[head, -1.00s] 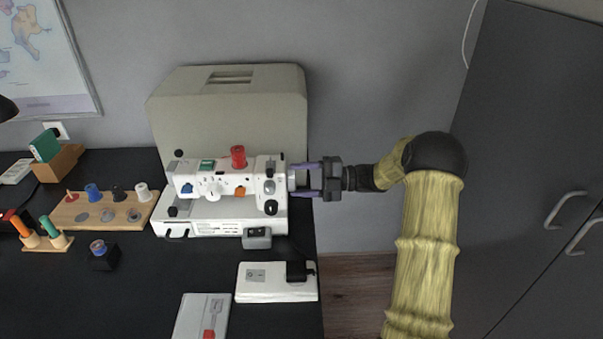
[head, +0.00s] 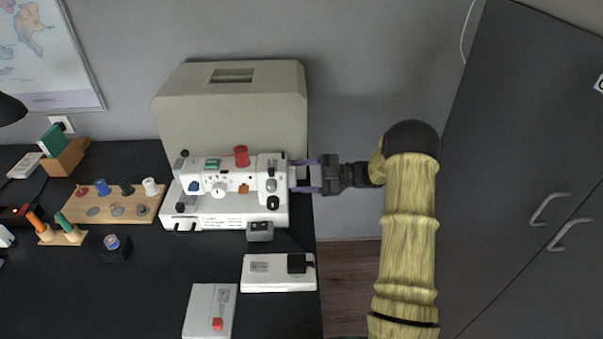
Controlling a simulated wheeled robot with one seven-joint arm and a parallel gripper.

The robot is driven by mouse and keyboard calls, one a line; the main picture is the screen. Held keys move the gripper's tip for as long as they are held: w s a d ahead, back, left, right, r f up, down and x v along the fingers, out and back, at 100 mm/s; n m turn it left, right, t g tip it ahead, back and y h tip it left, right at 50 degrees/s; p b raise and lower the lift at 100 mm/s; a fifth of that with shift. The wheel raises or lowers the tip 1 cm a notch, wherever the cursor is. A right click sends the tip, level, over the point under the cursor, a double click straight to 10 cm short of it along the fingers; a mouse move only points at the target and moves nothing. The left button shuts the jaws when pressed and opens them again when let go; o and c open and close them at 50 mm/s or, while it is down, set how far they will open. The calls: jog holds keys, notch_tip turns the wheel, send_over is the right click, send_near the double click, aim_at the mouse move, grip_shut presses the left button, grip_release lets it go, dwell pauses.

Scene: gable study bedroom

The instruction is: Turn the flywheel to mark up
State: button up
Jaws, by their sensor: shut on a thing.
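The white sewing machine (head: 225,221) stands on the black desk in front of its beige case. A red spool (head: 241,157) sits on top of it. The flywheel (head: 292,176) is at the machine's right end, small in view and partly covered by my gripper. My gripper (head: 298,176) reaches in from the right with its purple-grey fingers around the flywheel, shut on it. The flywheel's mark cannot be made out.
The beige case (head: 230,100) stands behind the machine. A white foot pedal (head: 279,272) and a grey-white box with a red switch (head: 210,312) lie in front. A wooden spool board (head: 117,203) is to the left. Dark cabinet doors (head: 540,180) stand at the right.

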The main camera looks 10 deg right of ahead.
dwell(0.3)
jog(key=o, duration=1)
jog(key=shift+d, duration=0.1)
jog(key=s+d+b, duration=0.1)
jog(key=s+d, duration=0.2)
jog(key=d, duration=1.4)
jog(key=shift+s, duration=0.2)
